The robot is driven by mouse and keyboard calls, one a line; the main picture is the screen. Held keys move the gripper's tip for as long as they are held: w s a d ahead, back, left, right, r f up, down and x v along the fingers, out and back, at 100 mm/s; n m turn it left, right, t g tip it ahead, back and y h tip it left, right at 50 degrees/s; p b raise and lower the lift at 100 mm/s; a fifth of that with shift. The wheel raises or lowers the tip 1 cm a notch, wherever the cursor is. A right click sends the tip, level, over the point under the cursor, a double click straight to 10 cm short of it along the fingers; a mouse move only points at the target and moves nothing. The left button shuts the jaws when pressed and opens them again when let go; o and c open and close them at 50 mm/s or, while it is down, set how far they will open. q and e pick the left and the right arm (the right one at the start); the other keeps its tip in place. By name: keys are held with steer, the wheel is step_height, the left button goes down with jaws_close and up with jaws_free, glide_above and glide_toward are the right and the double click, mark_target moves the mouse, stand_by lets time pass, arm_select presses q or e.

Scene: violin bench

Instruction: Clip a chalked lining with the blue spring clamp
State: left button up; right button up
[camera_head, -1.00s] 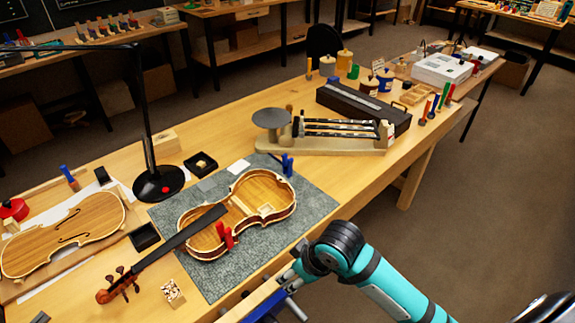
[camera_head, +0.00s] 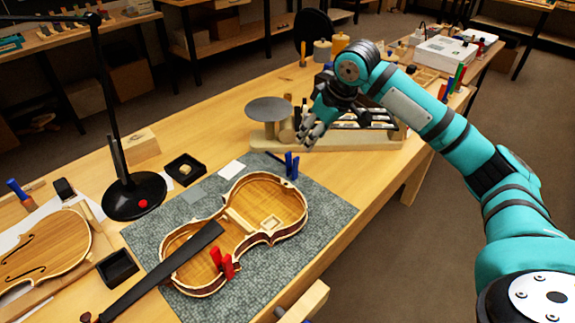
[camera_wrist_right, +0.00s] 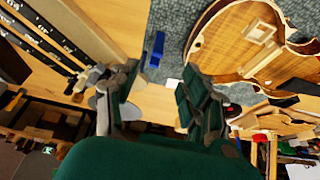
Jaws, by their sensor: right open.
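The blue spring clamp (camera_head: 291,166) stands upright on the back edge of the grey-green mat (camera_head: 327,212). In the right wrist view the blue clamp (camera_wrist_right: 154,48) lies beyond the fingertips. The open violin body (camera_head: 252,212) rests on the mat, its inner linings showing along the ribs. I cannot make out chalk on them. My right gripper (camera_head: 308,132) is open and empty, above and behind the blue clamp, in front of the balance. Its spread fingers show in the right wrist view (camera_wrist_right: 157,100). My left gripper is out of view.
A lamp base (camera_head: 134,196), a small black tray (camera_head: 185,168) and a violin plate (camera_head: 45,247) are at left. The mat's right side is bare.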

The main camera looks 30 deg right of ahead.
glide_toward(294, 169)
steer(key=x, duration=0.5)
steer(key=shift+w+d, duration=0.15)
steer(key=shift+d, duration=0.15)
steer(key=shift+x, duration=0.95)
steer(key=x, duration=0.4)
steer(key=shift+w+f, duration=0.25)
steer(key=shift+w, duration=0.15)
steer(key=shift+c, duration=0.5)
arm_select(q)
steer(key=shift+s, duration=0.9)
arm_select(e)
jaws_close()
